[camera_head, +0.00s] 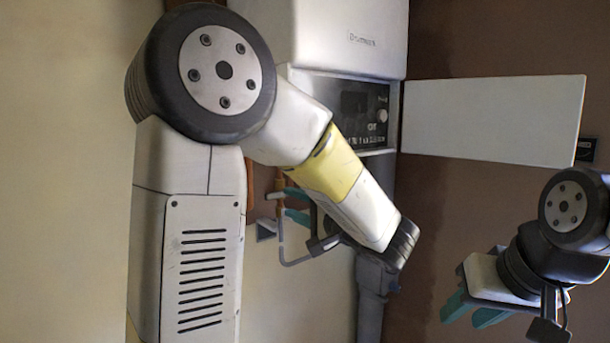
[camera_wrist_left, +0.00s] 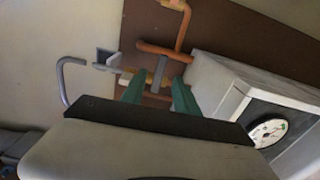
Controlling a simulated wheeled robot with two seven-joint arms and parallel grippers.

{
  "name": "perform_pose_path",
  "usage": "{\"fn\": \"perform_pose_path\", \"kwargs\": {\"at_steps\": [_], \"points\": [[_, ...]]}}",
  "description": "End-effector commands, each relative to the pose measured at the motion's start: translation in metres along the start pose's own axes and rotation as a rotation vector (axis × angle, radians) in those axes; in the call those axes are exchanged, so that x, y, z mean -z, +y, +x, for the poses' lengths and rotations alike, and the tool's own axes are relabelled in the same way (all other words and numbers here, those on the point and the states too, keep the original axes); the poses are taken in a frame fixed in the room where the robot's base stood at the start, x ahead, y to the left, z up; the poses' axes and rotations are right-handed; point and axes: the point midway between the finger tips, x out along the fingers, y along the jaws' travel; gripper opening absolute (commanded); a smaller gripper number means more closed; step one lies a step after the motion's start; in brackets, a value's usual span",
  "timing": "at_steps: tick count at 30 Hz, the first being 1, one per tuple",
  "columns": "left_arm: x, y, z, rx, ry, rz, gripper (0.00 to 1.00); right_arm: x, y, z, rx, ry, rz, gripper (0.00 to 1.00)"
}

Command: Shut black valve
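A dark grey lever (camera_wrist_left: 160,72), which may be the black valve's handle, shows in the left wrist view beside orange pipework (camera_wrist_left: 165,49). My left gripper (camera_wrist_left: 157,86) has its two green fingers apart, with the lever just beyond and between the tips; I cannot tell whether they touch it. In the head view my left gripper (camera_head: 294,205) reaches behind my own forearm towards the pipes below the white boiler (camera_head: 340,35), and the valve cannot be made out there. My right gripper (camera_head: 468,314) is open and empty at the lower right, away from the pipes.
A bent grey pipe (camera_wrist_left: 65,80) and a square wall plate (camera_wrist_left: 104,57) lie close to the left fingers. A white case with a round gauge (camera_wrist_left: 267,132) is to their right. An open white flap (camera_head: 492,119) sticks out right of the boiler's control panel (camera_head: 362,112).

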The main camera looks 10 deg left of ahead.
Motion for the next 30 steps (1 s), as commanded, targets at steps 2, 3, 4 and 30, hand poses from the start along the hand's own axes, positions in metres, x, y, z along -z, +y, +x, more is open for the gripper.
{"fn": "perform_pose_path", "kwargs": {"at_steps": [2, 3, 4, 30], "points": [[0.001, 0.000, -0.010, 0.001, 0.002, 0.000, 0.36, 0.000, 0.000, 0.000, 0.000, 0.000, 0.000, 0.36], [0.001, 0.000, -0.015, 0.000, 0.002, 0.000, 0.36, 0.000, 0.000, 0.000, 0.000, 0.000, 0.000, 0.36], [0.001, 0.000, -0.019, 0.000, 0.003, -0.001, 0.36, 0.000, 0.000, 0.000, 0.000, 0.000, 0.000, 0.36], [-0.027, 0.010, -0.047, -0.095, -0.070, 0.018, 0.36, 0.000, 0.000, 0.000, 0.000, 0.000, 0.000, 0.36]]}}
